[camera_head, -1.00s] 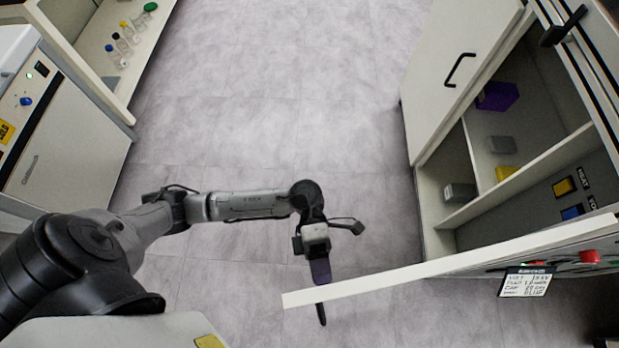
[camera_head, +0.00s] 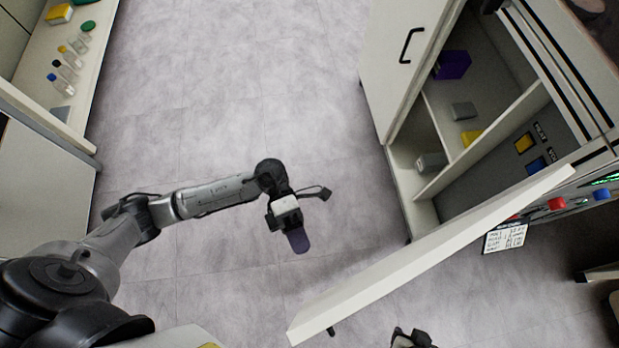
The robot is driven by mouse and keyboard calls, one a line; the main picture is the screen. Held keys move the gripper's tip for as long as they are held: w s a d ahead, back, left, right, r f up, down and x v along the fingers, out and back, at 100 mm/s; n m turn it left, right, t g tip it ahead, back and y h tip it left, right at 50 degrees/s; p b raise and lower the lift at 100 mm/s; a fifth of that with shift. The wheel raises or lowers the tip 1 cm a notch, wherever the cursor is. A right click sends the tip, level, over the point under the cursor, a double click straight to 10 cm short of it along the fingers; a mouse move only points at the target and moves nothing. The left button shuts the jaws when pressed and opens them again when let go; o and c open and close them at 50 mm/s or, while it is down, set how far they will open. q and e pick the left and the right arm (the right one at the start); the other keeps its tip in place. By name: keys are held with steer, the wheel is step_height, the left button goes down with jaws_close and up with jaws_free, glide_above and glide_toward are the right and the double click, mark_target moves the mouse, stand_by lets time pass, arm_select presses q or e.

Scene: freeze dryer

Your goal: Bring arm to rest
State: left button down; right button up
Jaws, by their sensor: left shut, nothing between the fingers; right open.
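My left arm comes in from the left and reaches out over the floor. Its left gripper (camera_head: 299,243) hangs over bare floor in the middle of the view, with its dark purple fingers together and nothing seen between them. It is apart from the open white door panel (camera_head: 430,256) to its lower right. My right gripper (camera_head: 412,339) shows only as a small dark piece at the bottom edge, just below that panel. Most of it is cut off, and its fingertips cannot be made out clearly.
A red button (camera_head: 557,204) and a label (camera_head: 505,238) lie beyond the panel. Small bottles (camera_head: 68,58) stand on the left counter. The floor (camera_head: 230,100) between is clear.

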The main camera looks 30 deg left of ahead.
arm_select(q)
steer(key=p+v, duration=0.1)
steer(key=v, duration=0.5)
steer(key=shift+a, duration=0.35)
steer(key=shift+s, duration=0.1)
